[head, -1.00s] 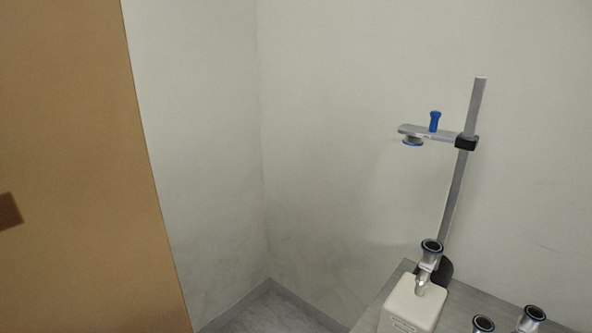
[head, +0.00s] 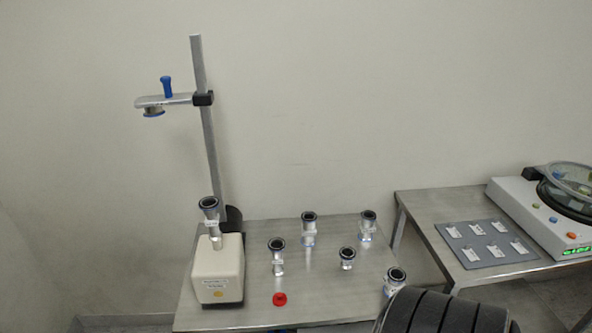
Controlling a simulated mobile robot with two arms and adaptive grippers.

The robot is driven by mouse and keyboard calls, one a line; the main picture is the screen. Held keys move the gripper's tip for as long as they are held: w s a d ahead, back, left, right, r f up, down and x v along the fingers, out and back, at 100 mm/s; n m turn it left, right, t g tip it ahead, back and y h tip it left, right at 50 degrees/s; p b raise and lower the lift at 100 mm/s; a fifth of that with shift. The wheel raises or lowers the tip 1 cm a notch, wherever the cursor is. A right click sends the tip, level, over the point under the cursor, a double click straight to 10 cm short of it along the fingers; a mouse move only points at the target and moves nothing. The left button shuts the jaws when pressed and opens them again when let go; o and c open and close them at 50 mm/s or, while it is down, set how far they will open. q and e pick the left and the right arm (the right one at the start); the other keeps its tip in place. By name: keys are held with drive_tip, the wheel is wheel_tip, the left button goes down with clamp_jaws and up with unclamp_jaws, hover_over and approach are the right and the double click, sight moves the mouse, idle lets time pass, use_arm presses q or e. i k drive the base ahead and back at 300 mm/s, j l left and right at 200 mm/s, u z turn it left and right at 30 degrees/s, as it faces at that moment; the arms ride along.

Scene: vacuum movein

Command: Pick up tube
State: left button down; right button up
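Several short, clear or silvery tubes with dark-ringed open tops stand upright on a metal table (head: 330,268). One tube (head: 277,257) is at the front left, one tube (head: 309,229) behind it, one tube (head: 368,226) at the back right, a shorter one (head: 347,258) in front of that, and one tube (head: 394,283) at the right edge, partly hidden. Another tube-like piece (head: 210,222) sits on top of a cream box (head: 217,272). Neither gripper can be made out in view.
A metal stand (head: 204,130) with a blue-knobbed clamp arm (head: 166,98) rises behind the box. A dark ribbed object (head: 445,314) covers the front right corner. A second table (head: 440,252) holds a labelled grey plate (head: 487,243) and a device (head: 548,215).

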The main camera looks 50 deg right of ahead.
sight(308, 228)
drive_tip(key=z, duration=1.8)
